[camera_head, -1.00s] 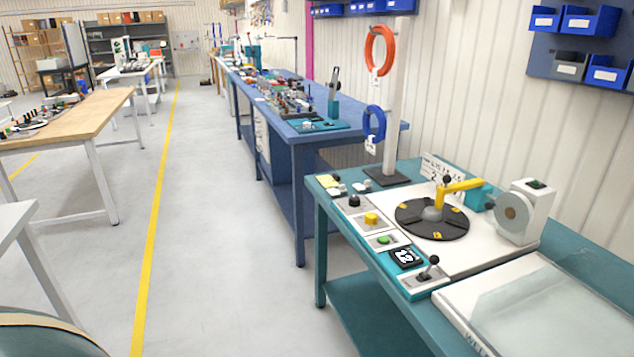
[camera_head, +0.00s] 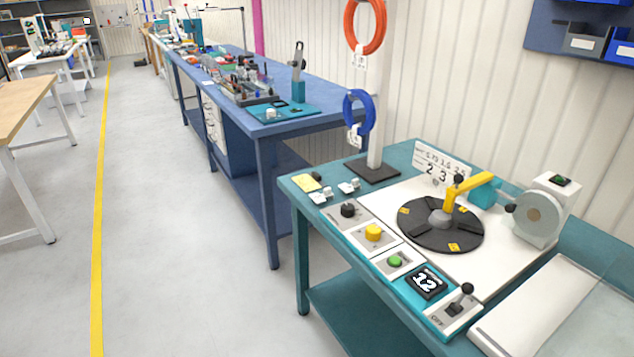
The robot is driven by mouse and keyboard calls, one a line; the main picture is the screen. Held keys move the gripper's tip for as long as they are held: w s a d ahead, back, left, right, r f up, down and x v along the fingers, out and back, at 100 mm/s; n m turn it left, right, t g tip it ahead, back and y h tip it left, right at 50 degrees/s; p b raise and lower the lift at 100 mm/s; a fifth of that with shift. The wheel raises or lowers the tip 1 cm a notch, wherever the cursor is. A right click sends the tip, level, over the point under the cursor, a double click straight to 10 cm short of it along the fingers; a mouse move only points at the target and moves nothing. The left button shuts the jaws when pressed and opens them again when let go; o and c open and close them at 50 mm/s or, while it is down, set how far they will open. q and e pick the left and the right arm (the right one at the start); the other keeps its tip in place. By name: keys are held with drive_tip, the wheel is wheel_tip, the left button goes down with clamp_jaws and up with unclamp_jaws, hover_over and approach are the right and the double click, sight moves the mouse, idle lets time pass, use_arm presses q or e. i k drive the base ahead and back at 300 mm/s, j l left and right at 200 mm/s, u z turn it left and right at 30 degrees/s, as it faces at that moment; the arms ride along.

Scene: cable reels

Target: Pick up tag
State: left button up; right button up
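Small white tags (camera_head: 320,197) lie at the back left corner of the teal bench, and more small white pieces (camera_head: 349,186) lie just right of them. A white tag (camera_head: 359,60) hangs under the orange cable coil (camera_head: 365,26). Another white tag (camera_head: 354,140) hangs under the blue cable coil (camera_head: 359,112). Both coils hang on a white post (camera_head: 378,120). The frames do not show which tag the task means. Neither of my grippers is in view.

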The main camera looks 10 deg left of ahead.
sight(347, 188)
drive_tip(key=i+j, duration=0.3)
drive_tip(key=j, duration=0.15)
drive_tip(key=i+j, duration=0.3)
drive_tip(key=j, duration=0.2)
drive_tip(key=z, duration=2.95)
drive_tip(key=u, duration=2.85)
